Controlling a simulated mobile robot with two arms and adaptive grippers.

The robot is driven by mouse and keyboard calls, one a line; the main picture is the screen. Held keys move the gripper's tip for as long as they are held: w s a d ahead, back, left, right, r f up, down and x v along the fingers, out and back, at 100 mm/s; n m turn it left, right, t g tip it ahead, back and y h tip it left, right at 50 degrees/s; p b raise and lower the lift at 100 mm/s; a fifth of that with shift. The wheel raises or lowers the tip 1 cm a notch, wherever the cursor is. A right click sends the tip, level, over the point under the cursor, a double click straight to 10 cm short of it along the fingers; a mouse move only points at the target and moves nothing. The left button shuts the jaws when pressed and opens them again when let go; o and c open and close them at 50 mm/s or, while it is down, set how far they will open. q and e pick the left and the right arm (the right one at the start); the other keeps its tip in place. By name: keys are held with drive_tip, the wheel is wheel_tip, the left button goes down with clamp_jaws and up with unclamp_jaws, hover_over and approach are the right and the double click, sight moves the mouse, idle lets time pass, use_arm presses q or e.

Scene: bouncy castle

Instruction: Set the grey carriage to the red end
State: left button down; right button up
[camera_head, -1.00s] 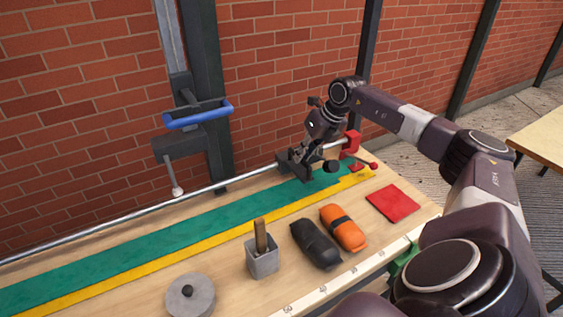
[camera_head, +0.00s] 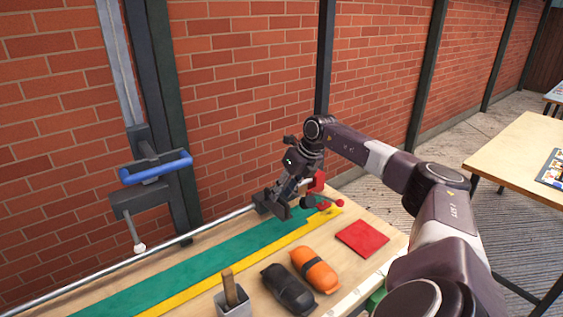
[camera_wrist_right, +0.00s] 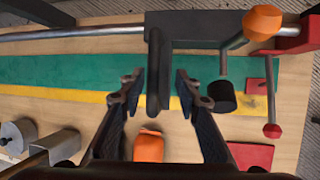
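The grey carriage (camera_head: 270,204) sits on the metal rail near its far right end, close to the red end block (camera_head: 316,183). In the right wrist view the dark carriage (camera_wrist_right: 195,28) is at the top, beside the red block (camera_wrist_right: 298,36); I cannot tell whether they touch. A dark upright handle (camera_wrist_right: 155,55) hangs from the carriage's left part. My right gripper (camera_wrist_right: 156,82) is open, with one finger on each side of this handle and gaps visible. In the head view my right gripper (camera_head: 283,197) is at the carriage. My left gripper is not in view.
An orange-knobbed lever (camera_wrist_right: 262,24) and a red-tipped rod (camera_wrist_right: 271,105) are near the red end. A black roll (camera_head: 288,289), an orange roll (camera_head: 314,268) and a red square (camera_head: 362,238) lie in front. A blue handle (camera_head: 156,167) is on the wall post.

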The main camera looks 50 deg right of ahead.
drive_tip(key=shift+a, duration=0.1)
drive_tip(key=shift+r, duration=0.15)
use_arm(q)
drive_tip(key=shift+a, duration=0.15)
use_arm(e)
drive_tip(key=v, duration=1.1)
drive_tip(key=shift+s+r, duration=0.2)
drive_tip(key=shift+r, duration=0.1)
